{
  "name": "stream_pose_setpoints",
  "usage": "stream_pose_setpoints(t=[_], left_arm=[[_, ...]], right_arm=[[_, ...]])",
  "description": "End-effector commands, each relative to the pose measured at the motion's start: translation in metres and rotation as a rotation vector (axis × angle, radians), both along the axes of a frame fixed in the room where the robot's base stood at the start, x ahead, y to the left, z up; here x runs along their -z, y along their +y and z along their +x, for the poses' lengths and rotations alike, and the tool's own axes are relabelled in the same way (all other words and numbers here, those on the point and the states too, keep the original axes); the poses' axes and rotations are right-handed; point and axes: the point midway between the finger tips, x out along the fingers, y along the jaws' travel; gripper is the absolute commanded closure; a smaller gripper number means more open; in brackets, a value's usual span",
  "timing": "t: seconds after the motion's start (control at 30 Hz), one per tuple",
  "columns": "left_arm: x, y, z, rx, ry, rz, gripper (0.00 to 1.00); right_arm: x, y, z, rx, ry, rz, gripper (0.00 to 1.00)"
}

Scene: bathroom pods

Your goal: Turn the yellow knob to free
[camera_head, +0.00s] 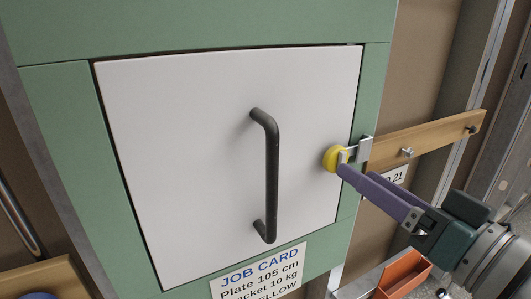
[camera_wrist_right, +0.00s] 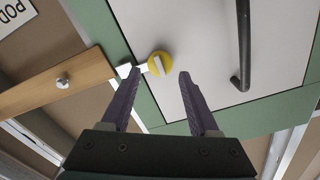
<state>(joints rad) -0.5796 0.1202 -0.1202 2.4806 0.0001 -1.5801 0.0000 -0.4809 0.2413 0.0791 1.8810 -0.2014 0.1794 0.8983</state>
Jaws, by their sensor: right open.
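The yellow knob (camera_head: 331,158) sits at the right edge of a white door panel (camera_head: 190,150). A pale metal latch bar runs from it to a metal catch (camera_head: 365,148) on the green frame. In the right wrist view the round knob (camera_wrist_right: 161,62) carries a pale bar across its face. My right gripper (camera_head: 357,172) is open, its purple fingertips close to the knob. In the wrist view the fingertips (camera_wrist_right: 160,74) lie on either side of the knob with gaps; contact cannot be told. My left gripper is not in view.
A dark vertical handle (camera_head: 272,175) stands out from the door left of the knob. A wooden rail (camera_head: 430,135) with bolts is at the right. A job card (camera_head: 262,275) is below the door. An orange bin (camera_head: 404,275) sits under my right arm.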

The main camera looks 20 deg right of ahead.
Motion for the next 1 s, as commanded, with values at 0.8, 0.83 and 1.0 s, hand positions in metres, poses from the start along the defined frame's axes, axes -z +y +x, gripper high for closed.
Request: stream_pose_setpoints(t=[0.8,0.83,1.0], left_arm=[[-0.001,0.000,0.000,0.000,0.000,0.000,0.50],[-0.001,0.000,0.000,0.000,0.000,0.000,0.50],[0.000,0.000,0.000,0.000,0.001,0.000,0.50]], right_arm=[[0.000,0.003,0.033,0.000,0.001,-0.001,0.65],[0.000,0.003,0.033,0.000,0.001,-0.001,0.68],[0.000,0.003,0.033,-0.001,0.000,0.000,0.87]])
